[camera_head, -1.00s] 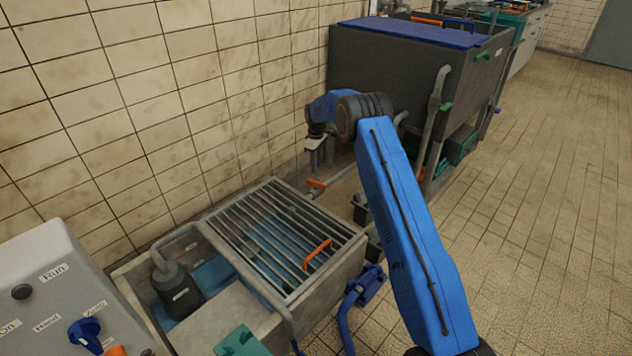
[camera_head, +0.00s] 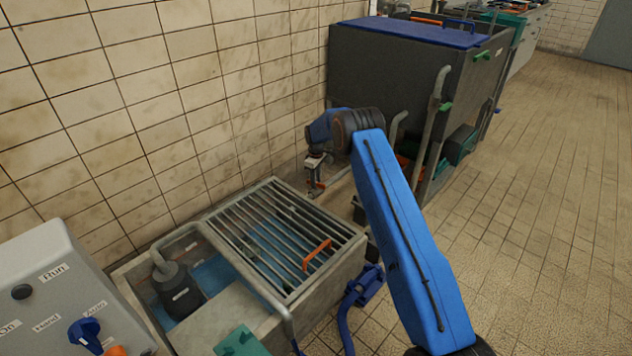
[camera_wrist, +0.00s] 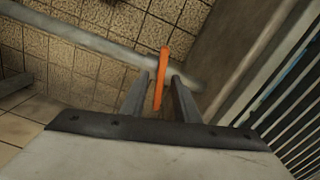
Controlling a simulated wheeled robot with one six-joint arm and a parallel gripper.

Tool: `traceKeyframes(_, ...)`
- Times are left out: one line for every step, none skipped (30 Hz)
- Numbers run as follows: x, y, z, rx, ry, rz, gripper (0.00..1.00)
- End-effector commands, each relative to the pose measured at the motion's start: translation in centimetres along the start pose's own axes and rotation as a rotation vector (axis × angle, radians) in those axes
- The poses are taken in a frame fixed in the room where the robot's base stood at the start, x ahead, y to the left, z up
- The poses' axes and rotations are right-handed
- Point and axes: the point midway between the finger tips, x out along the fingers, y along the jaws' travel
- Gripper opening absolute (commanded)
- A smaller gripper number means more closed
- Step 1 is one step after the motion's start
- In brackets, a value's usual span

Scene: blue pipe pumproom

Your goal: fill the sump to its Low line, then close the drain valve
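The drain valve's orange lever (camera_wrist: 162,75) stands between the two fingers of my gripper (camera_wrist: 160,98) in the wrist view, with a gap on each side. The lever belongs to a grey pipe (camera_wrist: 85,35). In the head view my gripper (camera_head: 315,178) is down at the pipe between the sump and the dark tank, and it partly hides the lever. The sump (camera_head: 345,262) is a concrete box with a metal grating (camera_head: 262,232) over part of it. Blue water (camera_head: 213,273) shows inside. I cannot make out the Low line.
A dark pump (camera_head: 178,290) stands in the sump's open part. A large dark tank (camera_head: 410,75) stands behind my arm. A control panel (camera_head: 50,300) is at lower left. The tiled floor at right (camera_head: 560,200) is clear.

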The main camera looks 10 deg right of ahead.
Motion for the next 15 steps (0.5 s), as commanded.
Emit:
traceKeyframes(0.00,0.00,0.00,0.000,0.000,0.000,0.23)
traceKeyframes(0.00,0.00,0.00,0.000,0.000,0.000,0.16)
traceKeyframes(-0.01,0.00,0.00,0.000,0.000,0.000,0.07)
traceKeyframes(-0.01,0.00,0.00,0.000,0.000,0.000,0.00)
traceKeyframes(-0.01,0.00,0.00,0.000,0.000,0.000,0.00)
traceKeyframes(-0.01,0.00,0.00,0.000,0.000,0.000,0.00)
traceKeyframes(-0.01,0.00,0.00,0.000,0.000,0.000,0.00)
traceKeyframes(-0.01,0.00,0.00,0.000,0.000,0.000,0.00)
traceKeyframes(-0.01,0.00,0.01,0.002,0.000,0.000,0.00)
traceKeyframes(-0.01,0.00,0.00,0.006,0.000,0.000,0.00)
traceKeyframes(-0.01,0.00,0.00,0.014,0.000,0.000,0.00)
traceKeyframes(-0.01,0.00,0.00,0.028,0.000,0.000,0.00)
traceKeyframes(-0.02,0.00,0.00,0.044,0.000,0.000,0.00)
traceKeyframes(-0.01,0.00,0.00,0.063,0.000,0.000,0.00)
traceKeyframes(-0.02,0.00,0.00,0.092,0.000,0.000,0.00)
